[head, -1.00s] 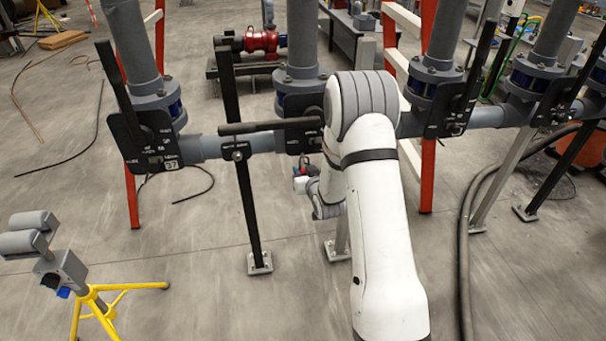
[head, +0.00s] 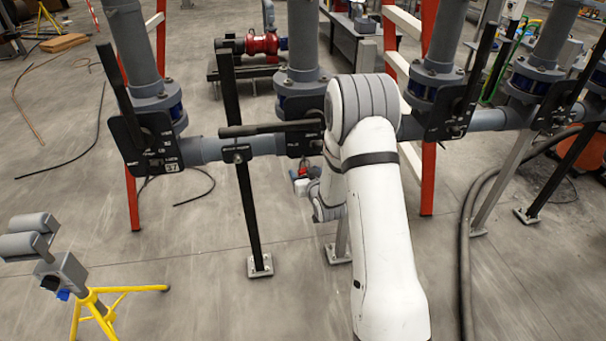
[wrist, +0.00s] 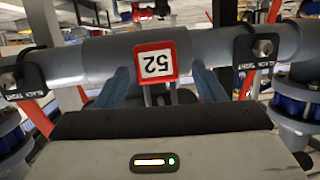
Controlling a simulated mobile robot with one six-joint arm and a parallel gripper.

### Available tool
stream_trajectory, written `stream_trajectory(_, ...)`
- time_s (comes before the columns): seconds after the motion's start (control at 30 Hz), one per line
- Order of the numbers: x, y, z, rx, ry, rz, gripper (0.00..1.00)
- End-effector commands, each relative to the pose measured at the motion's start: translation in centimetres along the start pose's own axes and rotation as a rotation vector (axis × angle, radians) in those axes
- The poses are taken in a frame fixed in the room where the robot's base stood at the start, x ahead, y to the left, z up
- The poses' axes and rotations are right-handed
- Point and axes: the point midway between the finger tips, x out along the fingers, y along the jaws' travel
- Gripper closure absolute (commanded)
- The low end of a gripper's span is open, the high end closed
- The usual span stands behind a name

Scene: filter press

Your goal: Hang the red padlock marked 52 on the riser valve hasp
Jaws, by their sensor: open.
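The red padlock marked 52 (wrist: 155,62) shows in the wrist view with a red-bordered white face, its number upside down in the picture. Its grey shackle legs run down the picture to behind my gripper's dark body; the shackle's end is hidden, so I cannot tell whether it is through a hasp. My gripper (wrist: 161,76) is open, with one blue finger on each side of the padlock.
A grey horizontal pipe (head: 207,150) links several valves. A long black lever (head: 268,128) reaches left from the middle valve. A black post (head: 248,212) stands left of my gripper. A plate marked 37 (head: 172,166) is on the left valve. A yellow-legged stand (head: 97,303) is front left.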

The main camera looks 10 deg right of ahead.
Motion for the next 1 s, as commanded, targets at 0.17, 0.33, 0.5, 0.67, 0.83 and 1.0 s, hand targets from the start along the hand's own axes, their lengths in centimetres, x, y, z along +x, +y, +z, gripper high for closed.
stream_trajectory(0.17,0.0,0.0,0.1,0.000,-0.001,0.000,0.37)
stream_trajectory(0.33,-1.0,0.0,0.2,0.000,-0.002,0.001,0.37)
stream_trajectory(0.5,-3.8,0.0,0.2,0.000,-0.001,0.000,0.37)
stream_trajectory(0.67,-6.3,0.1,0.1,0.000,0.001,0.001,0.37)
stream_trajectory(0.83,-7.6,0.0,0.1,0.000,-0.001,0.001,0.37)
stream_trajectory(1.0,-8.0,0.0,-0.4,-0.003,-0.010,0.004,0.37)
